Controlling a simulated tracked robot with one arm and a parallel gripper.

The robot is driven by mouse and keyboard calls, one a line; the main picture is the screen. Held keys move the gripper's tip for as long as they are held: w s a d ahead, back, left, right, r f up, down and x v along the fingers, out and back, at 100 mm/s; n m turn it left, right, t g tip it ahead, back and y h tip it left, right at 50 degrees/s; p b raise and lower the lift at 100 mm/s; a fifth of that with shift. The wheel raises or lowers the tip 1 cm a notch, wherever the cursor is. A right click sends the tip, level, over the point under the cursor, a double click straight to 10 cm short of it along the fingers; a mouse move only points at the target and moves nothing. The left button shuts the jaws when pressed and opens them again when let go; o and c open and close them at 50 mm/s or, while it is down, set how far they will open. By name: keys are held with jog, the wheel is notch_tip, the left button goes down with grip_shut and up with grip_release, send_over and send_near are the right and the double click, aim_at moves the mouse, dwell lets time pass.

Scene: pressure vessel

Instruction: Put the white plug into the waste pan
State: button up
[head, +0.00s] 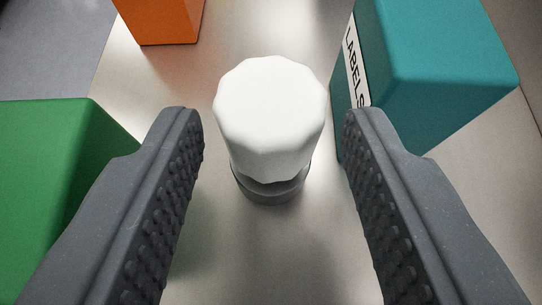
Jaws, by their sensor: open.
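The white plug (270,115) stands upright in the middle of the head view, with a faceted white top. Its lower end meets a short grey round base (272,190) on the metal surface; whether the base is part of the plug I cannot tell. My gripper (274,120) is open, with one dark ridged finger on each side of the plug. A gap shows between each finger and the plug. No waste pan can be made out in this view.
A teal box (440,50) marked LABELS stands close on the right, partly behind the right finger. A green block (50,180) is close on the left, behind the left finger. An orange block (160,20) stands at the back left. Bare metal surface (265,260) lies in front.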

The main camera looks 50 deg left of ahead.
jog(key=b+v, duration=0.1)
jog(key=v, duration=0.6)
